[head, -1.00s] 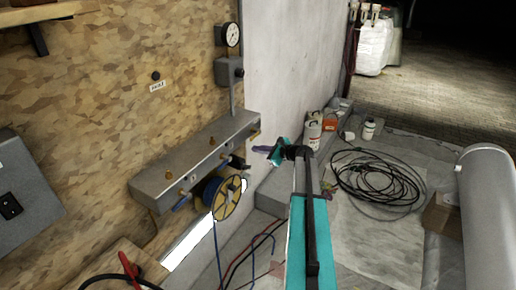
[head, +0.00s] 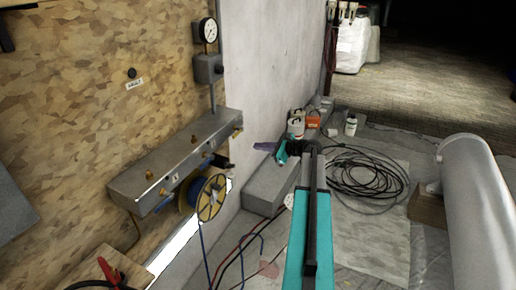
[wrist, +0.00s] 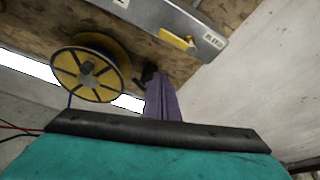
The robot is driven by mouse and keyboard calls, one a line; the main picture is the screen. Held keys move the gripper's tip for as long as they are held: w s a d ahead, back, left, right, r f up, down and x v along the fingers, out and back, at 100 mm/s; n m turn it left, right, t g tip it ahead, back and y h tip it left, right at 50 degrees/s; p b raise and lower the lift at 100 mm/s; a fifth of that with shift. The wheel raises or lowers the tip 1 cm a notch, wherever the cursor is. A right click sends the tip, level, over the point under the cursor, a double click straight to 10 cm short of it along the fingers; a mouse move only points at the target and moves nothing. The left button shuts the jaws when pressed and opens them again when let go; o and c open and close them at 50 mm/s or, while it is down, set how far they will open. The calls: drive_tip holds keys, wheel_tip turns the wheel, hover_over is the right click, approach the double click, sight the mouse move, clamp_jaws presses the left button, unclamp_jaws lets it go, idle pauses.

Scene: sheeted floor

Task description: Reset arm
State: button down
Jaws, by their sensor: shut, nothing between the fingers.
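My gripper (head: 265,146) shows in the head view at the end of my teal and black arm. Its purple fingers point left, over the floor in front of the pale wall. In the wrist view its fingers (wrist: 162,98) stand upright, pressed together and empty. They appear beside the yellow cable reel (wrist: 90,70), with no visible contact. Part of the gripper's body is hidden behind the arm's own links in the head view.
A grey metal manifold (head: 175,162) with brass valves is fixed to the wooden wall, with the reel (head: 208,197) below it. A black cable coil (head: 365,178) lies on the sheeted floor. A grey cylinder (head: 475,210) stands at right. Bottles (head: 296,125) stand by the wall.

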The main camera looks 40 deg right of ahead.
idle(0.3)
drive_tip(key=s+a+f+n+g+y, duration=0.1)
drive_tip(key=s+a+f+n+g, duration=0.25)
drive_tip(key=a+f, duration=0.75)
drive_tip(key=s+a+f+n+g+y, duration=0.15)
drive_tip(key=a+f+n+g, duration=0.3)
drive_tip(key=a+f, duration=0.7)
drive_tip(key=s+a+f+n+g, duration=0.4)
drive_tip(key=a+f, duration=0.4)
drive_tip(key=a, duration=0.7)
drive_tip(key=s+a+f+n+g+h, duration=0.1)
drive_tip(key=s+a+f+n+g, duration=0.1)
drive_tip(key=s+a+f+n, duration=0.3)
drive_tip(key=s+a+f+n+g+h, duration=0.1)
drive_tip(key=s+a+f+n+g, duration=0.1)
drive_tip(key=s+a+f, duration=0.45)
drive_tip(key=s+a+f+n+g+h, duration=0.1)
drive_tip(key=s+n+g+h, duration=0.2)
drive_tip(key=s+n, duration=0.6)
drive_tip(key=s+h, duration=0.1)
drive_tip(key=s, duration=0.9)
drive_tip(key=shift+s+f+n+g, duration=0.15)
drive_tip(key=shift+n+g, duration=0.25)
